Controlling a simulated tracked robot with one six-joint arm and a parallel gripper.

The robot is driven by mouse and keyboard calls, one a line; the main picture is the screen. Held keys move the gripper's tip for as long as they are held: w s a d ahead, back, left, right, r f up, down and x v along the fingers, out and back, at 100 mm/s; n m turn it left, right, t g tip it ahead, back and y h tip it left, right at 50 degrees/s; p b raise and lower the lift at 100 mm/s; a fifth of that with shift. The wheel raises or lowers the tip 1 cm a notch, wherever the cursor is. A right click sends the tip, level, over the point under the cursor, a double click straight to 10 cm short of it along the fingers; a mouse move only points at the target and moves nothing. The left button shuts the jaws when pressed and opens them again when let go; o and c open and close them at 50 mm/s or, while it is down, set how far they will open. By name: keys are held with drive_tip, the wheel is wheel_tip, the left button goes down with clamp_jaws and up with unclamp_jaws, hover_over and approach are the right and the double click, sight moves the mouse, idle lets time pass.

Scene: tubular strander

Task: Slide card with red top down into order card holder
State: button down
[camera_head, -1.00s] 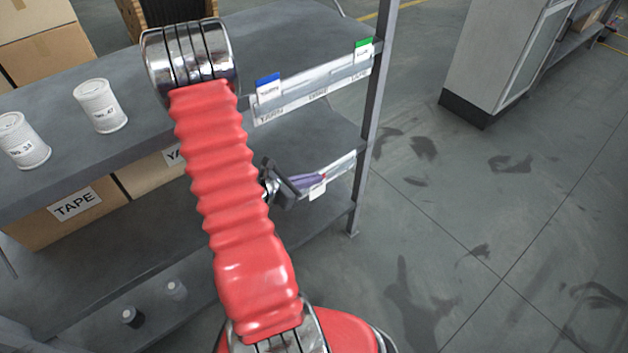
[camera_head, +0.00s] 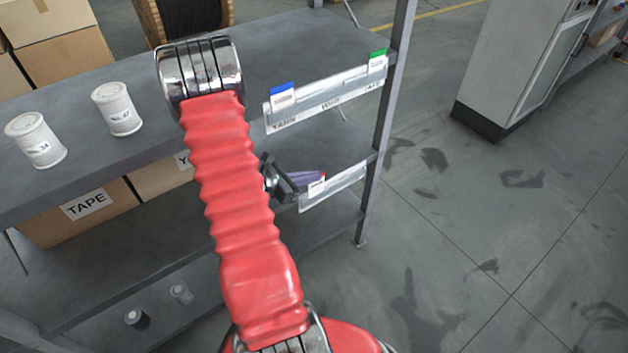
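My gripper (camera_head: 318,180) is partly hidden behind my red sleeved arm. Its dark body shows right of the arm, with purple-grey fingers pointing right. A small white card (camera_head: 317,187) shows at the fingertips, with a hint of red at its top; the fingers appear closed on it. The held card is below this holder, in front of a lower clear strip (camera_head: 345,184).
A grey shelf post (camera_head: 385,110) stands right of the holder. White spools (camera_head: 117,108) stand on the upper shelf, a TAPE box (camera_head: 70,212) below. A grey cabinet (camera_head: 515,70) stands at the back right. The floor between is free.

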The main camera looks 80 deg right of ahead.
drive_tip(key=shift+w+d+f, duration=0.4)
drive_tip(key=shift+w+f, duration=0.1)
drive_tip(key=shift+f, duration=0.1)
drive_tip(key=shift+w+d+f, duration=0.4)
drive_tip(key=shift+w+f, duration=0.05)
drive_tip(key=shift+f, duration=0.1)
idle(0.3)
drive_tip(key=shift+f, duration=2.05)
idle(1.3)
drive_tip(key=c, duration=1.9)
unclamp_jaws()
drive_tip(key=shift+c, duration=0.2)
drive_tip(key=v, duration=1.3)
drive_tip(key=shift+w+a+r, duration=0.2)
drive_tip(key=shift+w, duration=0.15)
